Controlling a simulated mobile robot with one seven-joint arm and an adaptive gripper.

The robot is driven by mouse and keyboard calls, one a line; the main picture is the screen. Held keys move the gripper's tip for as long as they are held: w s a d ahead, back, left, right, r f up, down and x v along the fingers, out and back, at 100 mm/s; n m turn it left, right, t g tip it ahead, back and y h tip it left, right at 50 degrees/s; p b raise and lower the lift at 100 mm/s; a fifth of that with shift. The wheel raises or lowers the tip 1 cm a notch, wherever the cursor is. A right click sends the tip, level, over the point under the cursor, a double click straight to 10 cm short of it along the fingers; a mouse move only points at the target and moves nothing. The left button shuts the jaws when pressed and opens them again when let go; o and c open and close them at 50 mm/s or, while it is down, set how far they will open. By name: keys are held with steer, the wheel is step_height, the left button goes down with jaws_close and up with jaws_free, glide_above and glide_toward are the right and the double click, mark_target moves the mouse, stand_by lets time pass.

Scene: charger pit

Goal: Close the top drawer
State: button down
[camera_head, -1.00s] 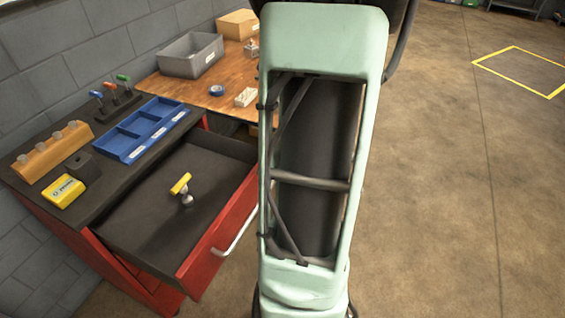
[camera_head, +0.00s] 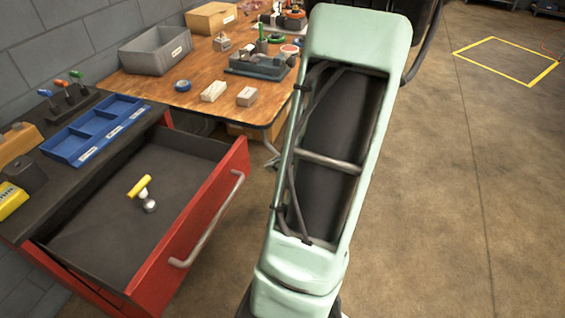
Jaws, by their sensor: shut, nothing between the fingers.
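The top drawer (camera_head: 160,279) of a red cabinet stands pulled far out at the left. Its red front panel faces right and carries a pale metal bar handle (camera_head: 209,224). Inside, a small object with a yellow bar top and a silvery round base (camera_head: 146,194) stands on the dark drawer floor. A mint-green link of my arm covers the middle of the view, to the right of the drawer. My gripper is not in view, so where it is relative to the drawer cannot be seen.
The dark cabinet top holds a blue compartment tray (camera_head: 95,131) and a rack of tools (camera_head: 66,99). Behind is a wooden workbench (camera_head: 190,98) with a grey bin (camera_head: 155,50) and small parts. Open concrete floor (camera_head: 445,200) lies to the right.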

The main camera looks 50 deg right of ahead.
mark_target(242, 167)
steer(key=shift+w+a+f+b, duration=0.3)
steer(key=shift+w+a+f, duration=0.15)
steer(key=shift+w, duration=0.6)
steer(key=shift+w+a+f+b, duration=0.3)
steer(key=shift+w+f, duration=0.2)
steer(key=shift+w, duration=0.6)
steer(key=shift+w+a+f+b, duration=0.3)
steer(key=shift+w+a+f, duration=0.15)
steer(key=shift+w, duration=0.6)
steer(key=shift+w, duration=0.1)
steer(key=shift+w+a, duration=0.15)
steer(key=shift+w, duration=0.25)
steer(key=w+a+p, duration=0.1)
steer(key=w+a, duration=0.2)
steer(key=w, duration=0.5)
steer(key=w+a+p, duration=0.2)
steer(key=w+a, duration=0.1)
steer(key=w, duration=0.6)
steer(key=w+a+p, duration=0.1)
steer(key=w+a, duration=0.2)
steer(key=w, duration=0.5)
steer(key=shift+w+a, duration=0.15)
steer(key=shift+w, duration=0.35)
steer(key=shift+w+a+r, duration=0.15)
steer(key=shift+r, duration=0.05)
